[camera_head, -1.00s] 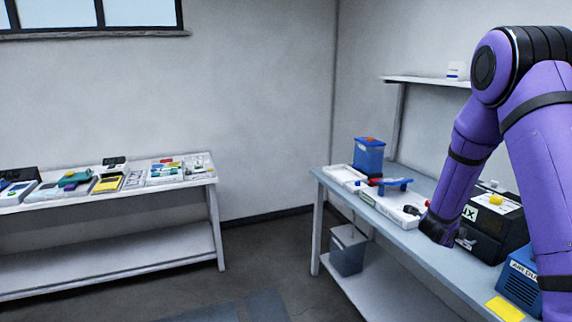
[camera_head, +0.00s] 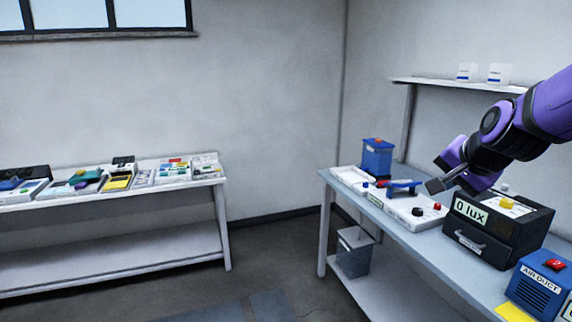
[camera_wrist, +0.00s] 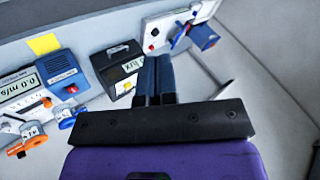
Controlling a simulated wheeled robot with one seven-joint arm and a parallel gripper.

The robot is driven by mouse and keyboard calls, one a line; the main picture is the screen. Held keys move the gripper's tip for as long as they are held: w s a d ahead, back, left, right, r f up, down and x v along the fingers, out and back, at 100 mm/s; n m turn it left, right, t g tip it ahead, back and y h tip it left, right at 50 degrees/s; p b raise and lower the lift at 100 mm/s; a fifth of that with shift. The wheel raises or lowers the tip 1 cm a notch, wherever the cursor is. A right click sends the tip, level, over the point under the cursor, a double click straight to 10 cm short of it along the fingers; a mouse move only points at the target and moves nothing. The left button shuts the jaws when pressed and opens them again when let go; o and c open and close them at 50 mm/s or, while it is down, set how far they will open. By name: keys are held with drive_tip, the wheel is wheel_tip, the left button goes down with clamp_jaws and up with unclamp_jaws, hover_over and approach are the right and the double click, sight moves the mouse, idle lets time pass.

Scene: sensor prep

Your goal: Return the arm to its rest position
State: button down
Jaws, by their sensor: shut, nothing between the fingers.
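My purple arm enters the head view from the right edge. My gripper (camera_head: 436,185) is at its end, pointing left, above the right bench, and looks clear of the things on it. In the wrist view my gripper (camera_wrist: 155,62) shows as two dark blue fingers side by side, shut with nothing between them. Beyond the fingers lie the black box marked "0 lux" (camera_wrist: 117,70) and the bench with its devices. In the head view the black lux box (camera_head: 470,243) stands below and right of the gripper.
On the right bench (camera_head: 440,262) stand a blue "AIR DUCT" box (camera_head: 540,290), a white panel with knobs (camera_head: 405,212) and a blue container (camera_head: 377,158). A wall shelf (camera_head: 440,84) holds two small white boxes. The left bench (camera_head: 110,250) carries several instruments. Open floor lies between the benches.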

drive_tip(key=s+a+r+n+g, duration=0.1)
drive_tip(key=s+n, duration=0.4)
drive_tip(key=s, duration=0.6)
drive_tip(key=s+a+r+n+g, duration=0.1)
drive_tip(key=s+n, duration=0.4)
drive_tip(key=s, duration=0.6)
drive_tip(key=shift+s+r+g, duration=0.15)
drive_tip(key=shift+r+g, duration=0.45)
